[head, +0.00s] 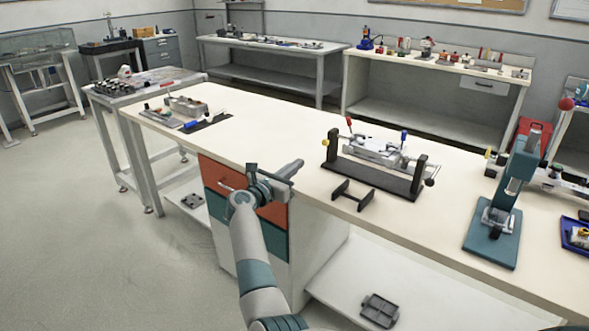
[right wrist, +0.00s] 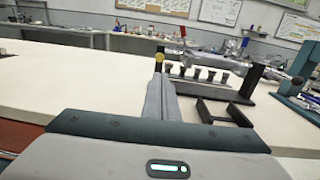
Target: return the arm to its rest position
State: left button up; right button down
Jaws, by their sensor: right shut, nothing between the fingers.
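My right arm (head: 252,262) comes in from the bottom of the head view and reaches forward to the front edge of the long workbench (head: 262,135). My right gripper (head: 293,168) is shut and empty, above the bench edge near the orange drawer. In the right wrist view its closed fingers (right wrist: 160,95) point forward over the pale bench top, with nothing between them. My left gripper is in neither view.
A teal press (head: 500,205) stands further right. Trays and tools (head: 190,112) lie at the bench's left end. Bench top between is clear.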

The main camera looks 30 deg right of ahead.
dwell(0.4)
jog(key=s+a+f+n+t+y+p, duration=0.1)
jog(key=s+a+f+n+t+y, duration=0.3)
jog(key=a+f+n, duration=0.55)
jog(key=s+a+f+n+t+y+p, duration=0.15)
jog(key=s+a+f+n+y, duration=0.35)
jog(key=f+n, duration=0.85)
jog(key=s+a+f+n+t+y+p, duration=0.1)
jog(key=s+a+f+n+t+y, duration=0.35)
jog(key=f+n, duration=0.7)
jog(key=s+a+f+n+g+y, duration=0.2)
jog(key=s+a+f+n+g, duration=0.1)
jog(key=s+f+n, duration=0.3)
jog(key=s+a+f+n+g+y, duration=0.2)
jog(key=s+f+n+g, duration=0.1)
jog(key=s+f, duration=0.45)
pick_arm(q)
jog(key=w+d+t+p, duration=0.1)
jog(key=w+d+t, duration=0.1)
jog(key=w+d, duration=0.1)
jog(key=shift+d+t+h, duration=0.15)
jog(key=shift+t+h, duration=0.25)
pick_arm(e)
jog(key=s+f+n+g, duration=0.3)
jog(key=s+f+n, duration=0.1)
jog(key=s, duration=0.8)
jog(key=s+f+n+g, duration=0.3)
jog(key=s+f, duration=0.3)
jog(key=s, duration=0.7)
jog(key=shift+a+n, duration=0.35)
